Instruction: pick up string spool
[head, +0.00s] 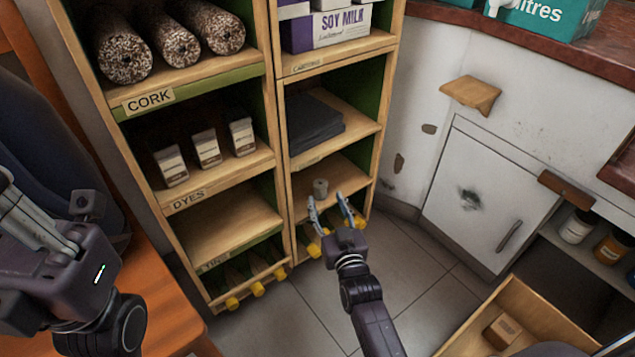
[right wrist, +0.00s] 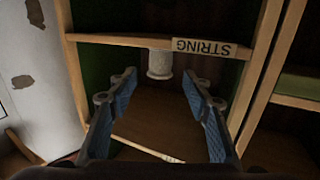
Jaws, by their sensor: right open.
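The string spool (head: 320,187) is a small pale cylinder standing on a low shelf in the right column of the shelf unit. In the right wrist view, which shows the shelf upside down, the spool (right wrist: 159,66) is beside the "STRING" label (right wrist: 204,48). My right gripper (head: 334,207) is open and empty in front of that shelf. Its fingertips (right wrist: 160,85) are spread, with the spool beyond them and roughly in line with the gap. My left gripper (head: 32,215) is at the left edge, well away from the shelves; its jaw opening is unclear.
Shelf boards (head: 335,145) and uprights closely bound the spool's compartment. Dark folded sheets (head: 314,128) lie on the shelf above. A white cabinet (head: 487,200) and open wooden drawer (head: 520,300) stand right. Floor between is clear.

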